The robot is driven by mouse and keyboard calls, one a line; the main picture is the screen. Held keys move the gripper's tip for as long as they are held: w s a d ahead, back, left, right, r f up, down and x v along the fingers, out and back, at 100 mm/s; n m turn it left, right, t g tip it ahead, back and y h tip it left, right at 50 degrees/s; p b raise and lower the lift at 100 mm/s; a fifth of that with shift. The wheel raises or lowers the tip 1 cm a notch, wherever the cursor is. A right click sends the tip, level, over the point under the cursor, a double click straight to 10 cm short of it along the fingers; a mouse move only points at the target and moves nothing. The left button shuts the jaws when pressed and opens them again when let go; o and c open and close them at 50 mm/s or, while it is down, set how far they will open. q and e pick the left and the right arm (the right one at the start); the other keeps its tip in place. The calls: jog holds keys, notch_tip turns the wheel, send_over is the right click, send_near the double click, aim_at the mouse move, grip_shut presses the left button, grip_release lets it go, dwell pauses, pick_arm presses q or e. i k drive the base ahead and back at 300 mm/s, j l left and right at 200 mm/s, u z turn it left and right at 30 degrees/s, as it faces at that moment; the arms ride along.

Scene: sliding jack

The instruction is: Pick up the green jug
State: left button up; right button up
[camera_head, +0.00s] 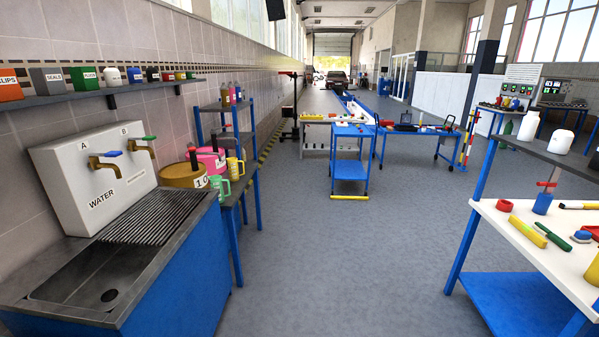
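A light green jug (222,187) with a handle stands on the low blue-legged bench just past the sink on the left. It is beside a yellow can (184,177) marked with a number. A yellow jug (236,167) stands close behind it, and a pink can (212,158) is behind and to its left. The jug looks upright and its side toward me is uncovered. Neither of my grippers is in view, so I cannot see whether they are open or shut.
A sink cabinet (75,285) with two taps fills the near left, next to the bench. A white-topped workbench (545,262) with tools stands at the right. The grey floor (330,255) between them is clear. A blue cart (350,170) stands farther ahead.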

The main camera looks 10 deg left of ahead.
aim_at(216, 182)
jog(key=i, duration=1.6)
jog(key=i+l+u, duration=0.1)
jog(key=i+u, duration=0.15)
jog(key=i, duration=0.25)
jog(key=i+l+u, duration=0.15)
jog(key=i+u, duration=0.15)
jog(key=i, duration=0.15)
jog(key=i+l+u, duration=0.25)
jog(key=i, duration=0.2)
